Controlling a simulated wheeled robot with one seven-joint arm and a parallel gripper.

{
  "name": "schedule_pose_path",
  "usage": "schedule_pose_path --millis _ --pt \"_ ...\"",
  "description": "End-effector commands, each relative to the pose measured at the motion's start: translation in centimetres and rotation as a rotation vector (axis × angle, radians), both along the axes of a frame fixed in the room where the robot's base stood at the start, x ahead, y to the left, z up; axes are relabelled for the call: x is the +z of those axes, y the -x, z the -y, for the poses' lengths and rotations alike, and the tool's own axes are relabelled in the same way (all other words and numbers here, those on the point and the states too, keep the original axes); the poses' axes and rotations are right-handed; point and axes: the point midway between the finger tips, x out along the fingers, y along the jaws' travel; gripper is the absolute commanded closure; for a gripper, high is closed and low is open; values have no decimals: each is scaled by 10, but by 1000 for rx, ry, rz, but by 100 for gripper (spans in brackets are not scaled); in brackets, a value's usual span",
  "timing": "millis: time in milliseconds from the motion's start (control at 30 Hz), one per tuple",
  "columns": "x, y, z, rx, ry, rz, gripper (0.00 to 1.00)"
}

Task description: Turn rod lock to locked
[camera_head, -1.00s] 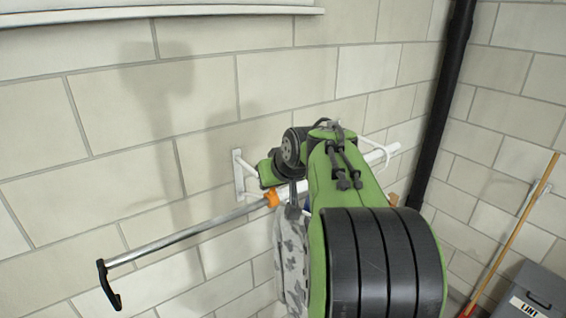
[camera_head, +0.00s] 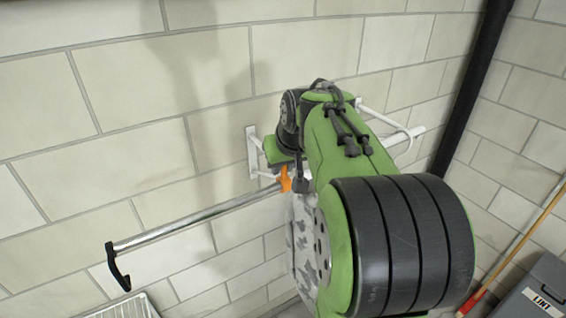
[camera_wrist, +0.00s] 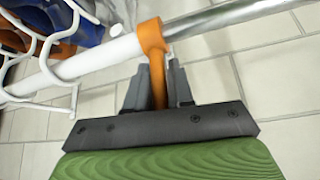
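The rod is a tube with a bare metal part (camera_head: 195,218) on the left and a white part on the right. It slants across in front of the block wall. The orange rod lock (camera_head: 285,179) sits around the rod where the metal meets the white part. In the wrist view, the lock's ring (camera_wrist: 153,38) is around the rod and its lever points down toward my gripper (camera_wrist: 158,88). The lever lies between the two grey fingers, which appear closed on it. In the head view my arm hides the fingers.
A white wall bracket (camera_head: 254,150) stands behind the lock. White hooks (camera_wrist: 50,45) and orange and blue items are at the left in the wrist view. A black handle (camera_head: 117,267) ends the rod. A black pipe (camera_head: 472,90) runs down the corner.

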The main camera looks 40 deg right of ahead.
Motion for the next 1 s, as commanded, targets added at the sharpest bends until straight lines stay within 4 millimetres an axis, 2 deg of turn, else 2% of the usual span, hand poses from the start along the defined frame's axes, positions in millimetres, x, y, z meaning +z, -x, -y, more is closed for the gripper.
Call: schedule_pose_path --millis 33,100,367,467,567,900,1000 --pt "0 0 0 1 -1 -1 70" --pt "0 0 0 1 -1 -1 59" --pt "0 0 0 1 0 1 59" --pt "8 3 -1 1 2 4 59" --pt "25 14 -5 1 4 6 59" --pt "109 61 -20 2 2 3 59" --pt "125 71 -24 2 1 3 59"
